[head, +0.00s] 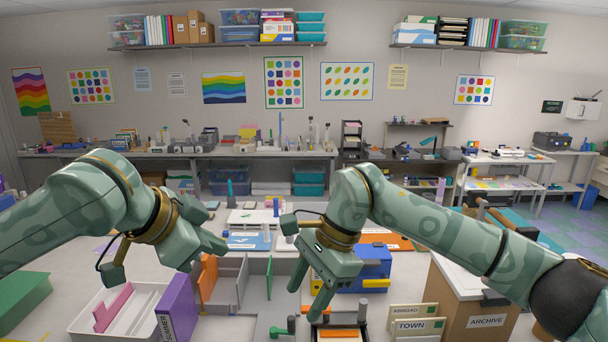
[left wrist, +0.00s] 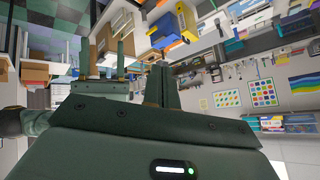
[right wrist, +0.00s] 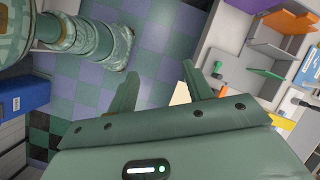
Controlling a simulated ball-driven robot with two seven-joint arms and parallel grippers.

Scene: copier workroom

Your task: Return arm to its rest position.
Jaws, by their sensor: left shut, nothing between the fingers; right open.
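My left arm comes in from the left of the head view. Its gripper (head: 218,246) is shut and empty above the table, pointing right over the divider area. In the left wrist view its fingers (left wrist: 165,75) are together with nothing between them. My right gripper (head: 305,300) is open and empty, pointing down above the table near the small black tray. In the right wrist view its fingers (right wrist: 158,82) are apart, with checkered floor behind them. I cannot tell the exact height of either gripper above the table.
A white bin (head: 88,309) with a pink divider and a purple binder (head: 177,308) stand below my left arm. Grey dividers (head: 227,284) stand between the grippers. A blue-and-yellow box (head: 371,266) and an archive box (head: 487,321) are on the right.

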